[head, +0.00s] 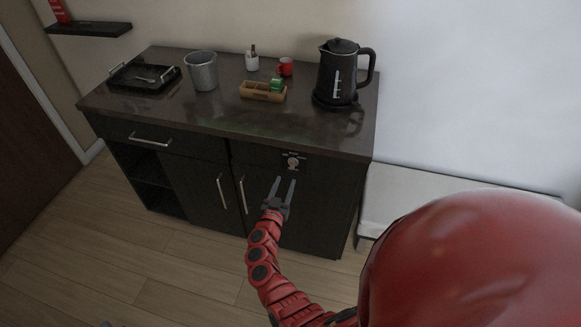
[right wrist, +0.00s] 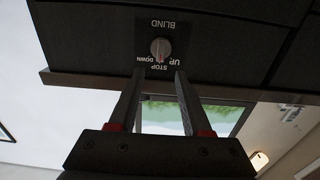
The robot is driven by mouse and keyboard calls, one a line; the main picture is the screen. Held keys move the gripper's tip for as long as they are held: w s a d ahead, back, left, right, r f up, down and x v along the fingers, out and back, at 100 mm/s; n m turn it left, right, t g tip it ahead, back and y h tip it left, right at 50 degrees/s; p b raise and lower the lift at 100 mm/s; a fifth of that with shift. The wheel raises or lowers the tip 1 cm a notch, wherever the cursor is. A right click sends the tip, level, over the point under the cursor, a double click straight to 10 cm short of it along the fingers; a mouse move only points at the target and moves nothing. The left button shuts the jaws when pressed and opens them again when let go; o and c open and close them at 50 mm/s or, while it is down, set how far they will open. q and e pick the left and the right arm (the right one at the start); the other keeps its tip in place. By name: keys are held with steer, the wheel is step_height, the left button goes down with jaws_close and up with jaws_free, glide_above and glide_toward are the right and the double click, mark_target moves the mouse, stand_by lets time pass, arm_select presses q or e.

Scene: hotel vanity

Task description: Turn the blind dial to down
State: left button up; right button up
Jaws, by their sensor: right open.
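The blind dial (head: 293,161) is a small round pale knob on the dark cabinet front, just under the counter's edge at its right part. In the right wrist view the dial (right wrist: 160,49) shows upside down, with the words BLIND, STOP, UP and DOWN around it. A small reddish mark on its lower rim in that picture seems to face STOP. My right gripper (head: 285,180) is open and empty, in front of and a little below the dial in the head view. In the right wrist view its fingertips (right wrist: 159,72) stand either side of the dial's line, apparently apart from it.
The dark counter (head: 210,117) bears a black kettle (head: 338,75), a wooden box (head: 262,93), a red mug (head: 285,67), a grey bin (head: 202,72) and a black tray (head: 133,87). Cabinet handles (head: 242,195) stick out left of my gripper. A white bench (head: 410,195) stands at right.

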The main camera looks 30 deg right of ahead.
mark_target(292, 164)
steer(key=b+x, duration=0.1)
steer(key=x, duration=0.7)
steer(key=shift+w, duration=0.1)
jaws_close()
